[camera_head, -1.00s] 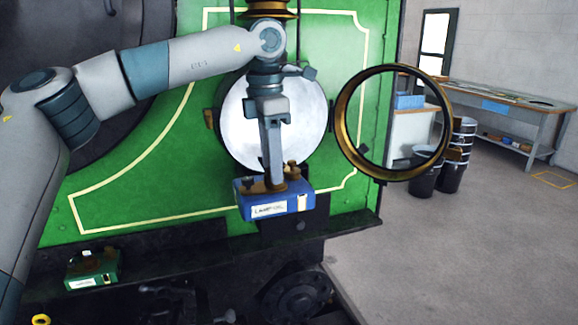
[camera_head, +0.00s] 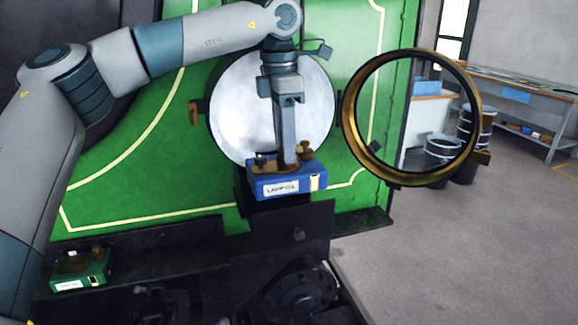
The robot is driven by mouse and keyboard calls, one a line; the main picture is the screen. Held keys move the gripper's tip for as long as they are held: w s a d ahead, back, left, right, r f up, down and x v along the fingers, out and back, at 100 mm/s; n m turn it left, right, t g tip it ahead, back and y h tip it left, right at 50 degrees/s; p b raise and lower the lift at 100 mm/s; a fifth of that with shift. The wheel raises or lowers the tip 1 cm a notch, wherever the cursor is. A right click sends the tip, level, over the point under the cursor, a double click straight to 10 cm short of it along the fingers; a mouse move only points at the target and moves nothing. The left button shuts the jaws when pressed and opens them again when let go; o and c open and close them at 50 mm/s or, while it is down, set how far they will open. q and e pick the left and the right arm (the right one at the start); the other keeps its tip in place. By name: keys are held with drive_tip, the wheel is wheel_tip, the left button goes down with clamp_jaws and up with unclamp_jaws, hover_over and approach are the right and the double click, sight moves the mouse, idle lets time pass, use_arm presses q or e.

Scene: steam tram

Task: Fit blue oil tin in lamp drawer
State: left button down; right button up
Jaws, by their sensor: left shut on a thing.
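The blue oil tin (camera_head: 285,183), with a white "LAMP OIL" label and brass fittings on top, hangs upright from my left gripper (camera_head: 287,163). The gripper comes down from above and is shut on the tin's top; the exact contact is hard to see. The tin is in front of the lower edge of a round silver lamp face (camera_head: 265,105). Below it, a black box front with a knob (camera_head: 298,233) looks like the lamp drawer. The tin partly hides its top, so I cannot tell how far it is open. My right gripper is not in view.
The lamp's brass ring door (camera_head: 360,155) is swung out to the right. A green tin (camera_head: 80,268) sits on the black ledge at the lower left. Black drums (camera_head: 443,150) and a workbench (camera_head: 520,85) stand at the far right, with bare floor before them.

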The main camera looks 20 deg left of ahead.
sight(286, 173)
use_arm(q)
drive_tip(key=shift+w+r, duration=0.1)
drive_tip(key=shift+w, duration=0.1)
drive_tip(key=shift+w+a+f, duration=0.15)
drive_tip(key=shift+w+f, duration=0.1)
drive_tip(key=shift+f, duration=0.3)
drive_tip(key=shift+s+f+b, duration=0.2)
drive_tip(key=shift+f+b, duration=0.2)
drive_tip(key=shift+f, duration=0.35)
drive_tip(key=shift+w+f+b, duration=0.1)
drive_tip(key=shift+f+b, duration=0.3)
drive_tip(key=shift+f, duration=1.85)
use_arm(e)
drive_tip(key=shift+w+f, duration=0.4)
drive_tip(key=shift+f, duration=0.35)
use_arm(q)
drive_tip(key=shift+f, duration=0.1)
drive_tip(key=shift+f, duration=0.1)
drive_tip(key=shift+f+b, duration=0.85)
drive_tip(key=shift+f, duration=0.25)
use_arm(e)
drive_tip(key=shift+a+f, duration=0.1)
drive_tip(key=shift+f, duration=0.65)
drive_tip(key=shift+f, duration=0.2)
use_arm(q)
drive_tip(key=shift+f+b, duration=0.55)
drive_tip(key=shift+b, duration=0.05)
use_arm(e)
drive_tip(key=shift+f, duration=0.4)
